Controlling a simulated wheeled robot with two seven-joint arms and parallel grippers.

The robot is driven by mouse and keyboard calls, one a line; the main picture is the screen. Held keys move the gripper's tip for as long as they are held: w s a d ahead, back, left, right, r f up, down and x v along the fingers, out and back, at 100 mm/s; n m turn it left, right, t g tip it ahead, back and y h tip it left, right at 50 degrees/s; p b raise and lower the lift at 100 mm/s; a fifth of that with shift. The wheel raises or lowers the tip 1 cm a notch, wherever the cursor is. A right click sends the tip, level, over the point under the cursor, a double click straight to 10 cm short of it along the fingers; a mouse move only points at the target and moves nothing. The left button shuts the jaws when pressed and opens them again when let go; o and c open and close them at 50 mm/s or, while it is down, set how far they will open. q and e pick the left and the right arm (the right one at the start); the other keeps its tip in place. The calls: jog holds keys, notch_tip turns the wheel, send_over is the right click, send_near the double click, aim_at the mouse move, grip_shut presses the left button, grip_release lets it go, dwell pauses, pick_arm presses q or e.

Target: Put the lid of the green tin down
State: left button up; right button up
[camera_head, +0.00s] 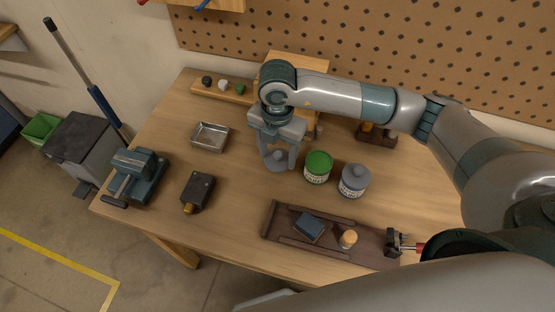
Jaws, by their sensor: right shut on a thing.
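The green tin (317,175) stands upright on the workbench, right of the middle, with a pale label. Its top is green; I cannot tell whether that is its inside or a cover. My right gripper (279,163) points down just left of the tin, apart from it. It is shut on a small grey lid (279,157), partly hidden by the fingers. The lid is low over the bench; I cannot tell whether it touches the wood. My left gripper is not in view.
A grey-topped tin (355,182) stands right of the green tin. A dark wooden tray (282,221) with a blue block (309,228) lies in front. A metal dish (210,137), black box (198,190) and vise (139,176) are left. Bare wood lies between box and gripper.

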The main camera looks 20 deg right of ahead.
aim_at(277, 161)
jog(key=shift+f, duration=0.1)
notch_tip(277, 161, down, 3)
jog(key=shift+r+p, duration=0.15)
jog(key=shift+p, duration=0.8)
jog(key=shift+f, duration=0.55)
jog(key=shift+f, duration=0.15)
jog(key=o, duration=1)
